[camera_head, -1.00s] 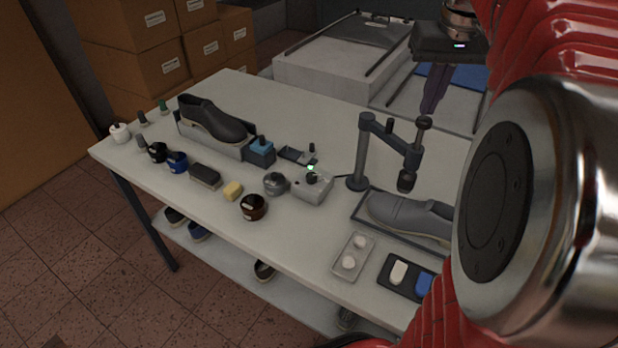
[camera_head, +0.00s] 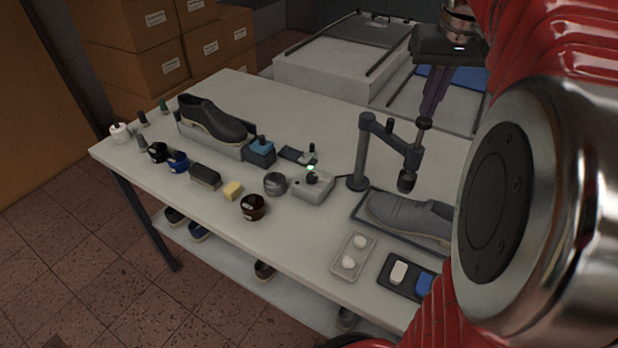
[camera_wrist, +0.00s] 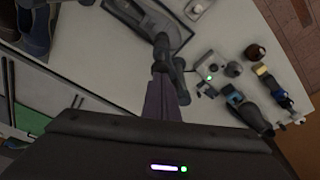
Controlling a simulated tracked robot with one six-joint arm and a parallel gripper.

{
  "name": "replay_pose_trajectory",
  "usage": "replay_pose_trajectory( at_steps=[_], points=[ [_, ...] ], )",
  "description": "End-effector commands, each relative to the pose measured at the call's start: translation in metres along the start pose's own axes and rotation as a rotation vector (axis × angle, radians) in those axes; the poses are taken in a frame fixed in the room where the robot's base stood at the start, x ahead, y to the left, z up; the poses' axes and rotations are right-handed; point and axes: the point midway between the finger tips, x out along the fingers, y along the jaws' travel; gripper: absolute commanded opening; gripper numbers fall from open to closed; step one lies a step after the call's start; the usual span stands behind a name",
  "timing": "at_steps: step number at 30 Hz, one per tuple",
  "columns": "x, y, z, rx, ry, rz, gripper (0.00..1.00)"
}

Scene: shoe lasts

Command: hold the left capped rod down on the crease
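A capped rod (camera_head: 424,123) with a dark round cap hangs on the arm of a grey post stand (camera_head: 359,150). Its dark foot (camera_head: 407,181) is above the grey shoe (camera_head: 405,209) at the crease; I cannot tell if they touch. In the wrist view the fingers (camera_wrist: 164,100) hide the rod's cap.
A grey box with a knob (camera_head: 313,187) and a small light stands left of the post. A dark shoe on a block (camera_head: 212,120), jars and brushes stand further left. A tray with white balls (camera_head: 353,257) and a dark tray (camera_head: 386,281) lie in front.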

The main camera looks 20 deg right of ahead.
Motion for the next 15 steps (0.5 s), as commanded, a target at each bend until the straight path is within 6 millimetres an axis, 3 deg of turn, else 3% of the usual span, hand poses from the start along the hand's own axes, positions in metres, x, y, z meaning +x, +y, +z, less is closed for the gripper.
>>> replay_pose_trajectory(
  at_steps=[15],
  points=[
    [0.015,0.0,0.003,0.0,-0.001,0.0,0.0]
  ],
)
